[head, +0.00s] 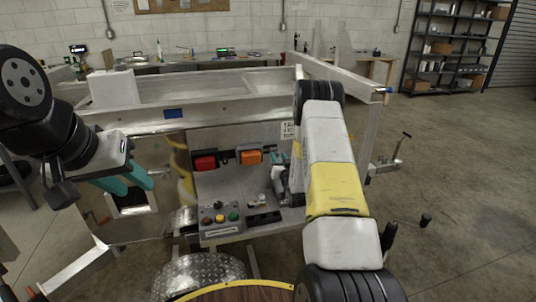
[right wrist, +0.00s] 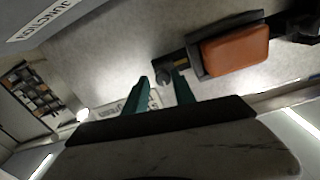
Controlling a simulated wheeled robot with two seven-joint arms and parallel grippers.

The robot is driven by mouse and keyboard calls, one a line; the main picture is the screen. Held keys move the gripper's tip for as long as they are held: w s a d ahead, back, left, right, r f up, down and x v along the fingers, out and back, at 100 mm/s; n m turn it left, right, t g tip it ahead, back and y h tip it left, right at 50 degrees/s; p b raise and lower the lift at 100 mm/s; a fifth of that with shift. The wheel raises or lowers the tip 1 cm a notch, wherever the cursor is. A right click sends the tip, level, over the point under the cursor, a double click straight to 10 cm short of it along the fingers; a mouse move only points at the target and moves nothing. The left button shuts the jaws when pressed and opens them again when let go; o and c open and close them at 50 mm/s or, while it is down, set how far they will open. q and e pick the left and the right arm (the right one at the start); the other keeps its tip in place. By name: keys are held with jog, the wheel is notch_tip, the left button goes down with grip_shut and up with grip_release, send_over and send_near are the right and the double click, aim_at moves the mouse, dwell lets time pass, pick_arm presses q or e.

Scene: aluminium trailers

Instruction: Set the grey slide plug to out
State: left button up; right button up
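A panel on the trailer carries a red block (head: 205,162) and an orange block (head: 250,157), each with black parts at its sides. The orange block also shows in the right wrist view (right wrist: 236,50). A small dark grey rounded piece (right wrist: 163,74), possibly the grey slide plug, lies at the end of the black strip beside it. My right gripper (right wrist: 162,82) has its green fingers apart around or just in front of this piece; contact cannot be told. In the head view my right arm hides part of this area. My left gripper (head: 140,183) is open and empty at the left.
A grey box with coloured buttons (head: 220,219) and a black block (head: 263,218) are on the panel below. The trailer's front rail (head: 240,110) runs above. A treadplate fender (head: 200,277) is near the front. The floor at the right is open.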

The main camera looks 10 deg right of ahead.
jog(key=s, duration=0.7)
jog(key=shift+s, duration=0.4)
jog(key=s+a+r+g, duration=0.2)
jog(key=r+g, duration=0.1)
jog(key=r, duration=0.6)
jog(key=s+a+r+g, duration=0.2)
jog(key=s+r, duration=0.1)
jog(key=r, duration=0.7)
jog(key=s+a+r+g, duration=0.2)
jog(key=s, duration=0.8)
jog(key=s+a+r+n+g+y, duration=0.1)
jog(key=s+a+r+g, duration=0.1)
jog(key=s, duration=0.8)
jog(key=s+a+r+n+g+y, duration=0.1)
jog(key=s+a+r+g, duration=0.1)
jog(key=s, duration=0.9)
jog(key=shift+a+r+g, duration=0.4)
jog(key=shift+a, duration=0.25)
